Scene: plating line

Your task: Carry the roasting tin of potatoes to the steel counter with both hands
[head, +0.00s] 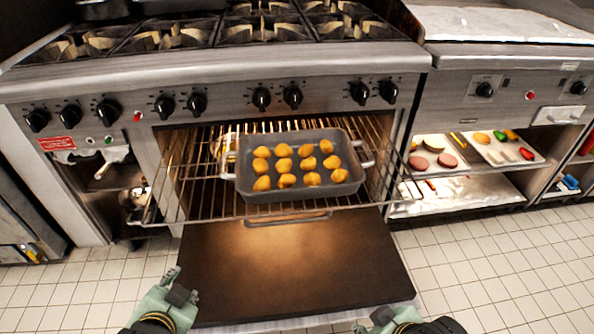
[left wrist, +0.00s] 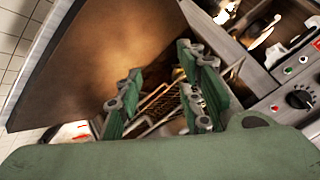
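The grey roasting tin (head: 345,187) sits on the pulled-out oven rack (head: 190,196), with several golden potatoes (head: 284,164) in it. It has a pale handle at its left end and another at its right end. My left gripper (head: 180,287) is low at the left, in front of the open oven door and away from the tin. The left wrist view shows its two green fingers (left wrist: 155,90) spread with nothing between them. My right gripper (head: 375,322) is at the bottom edge, partly cut off, also away from the tin; its fingers are not clear.
The oven door (head: 290,265) is folded down below the rack. Burners (head: 265,27) are above the oven. Shelves at the right hold trays of food (head: 437,155). A steel surface (head: 505,24) is at the upper right. Tiled floor (head: 480,270) is clear at the right.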

